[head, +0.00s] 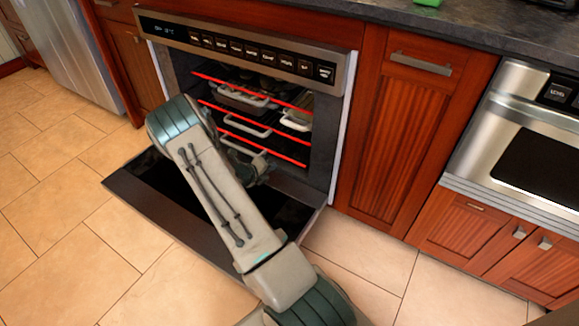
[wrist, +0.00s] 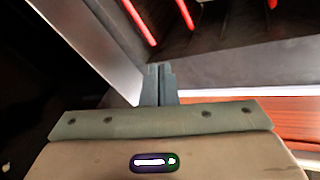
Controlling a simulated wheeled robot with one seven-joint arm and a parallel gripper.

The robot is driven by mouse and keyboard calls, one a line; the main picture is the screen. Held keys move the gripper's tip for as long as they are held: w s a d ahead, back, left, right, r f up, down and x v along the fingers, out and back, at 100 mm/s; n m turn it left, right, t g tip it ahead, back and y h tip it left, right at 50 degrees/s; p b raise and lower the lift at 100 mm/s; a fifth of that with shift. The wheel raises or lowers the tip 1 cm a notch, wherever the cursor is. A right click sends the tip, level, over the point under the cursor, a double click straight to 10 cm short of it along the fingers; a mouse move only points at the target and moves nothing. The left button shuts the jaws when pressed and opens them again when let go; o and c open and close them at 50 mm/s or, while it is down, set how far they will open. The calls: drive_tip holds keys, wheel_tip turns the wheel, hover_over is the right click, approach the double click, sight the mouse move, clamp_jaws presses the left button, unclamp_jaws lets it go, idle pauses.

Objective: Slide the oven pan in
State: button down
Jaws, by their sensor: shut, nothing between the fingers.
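The oven (head: 250,60) is open, with its door (head: 165,205) folded down flat in front. Inside are racks with glowing red front bars (head: 262,128). A grey oven pan (head: 240,99) with a pale handle sits inside, and other pale handles show around it. I cannot tell which rack each pan rests on. My gripper (wrist: 160,72) is shut and empty in the wrist view, its fingertips near the oven frame, with red bars (wrist: 140,22) beyond them. In the head view my arm hides part of the oven and door, and the fingertips are not clear.
A wooden cabinet (head: 405,140) stands right of the oven, and a steel appliance (head: 530,130) is farther right. A dark countertop (head: 470,35) runs above. The lowered door juts out over the tiled floor (head: 60,240), which is open at left.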

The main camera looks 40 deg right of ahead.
wheel_tip(320, 180, down, 6)
drive_tip(key=w+d+n+t, duration=0.1)
drive_tip(key=n, duration=0.4)
drive_tip(key=b, duration=0.6)
approach(294, 163)
drive_tip(key=shift+n, duration=0.3)
drive_tip(key=x, duration=0.5)
drive_tip(key=shift+f, duration=0.45)
drive_tip(key=shift+w+d+b, duration=0.25)
drive_tip(key=shift+d+b, duration=0.15)
drive_tip(key=shift+d, duration=0.2)
drive_tip(key=shift+r, duration=0.1)
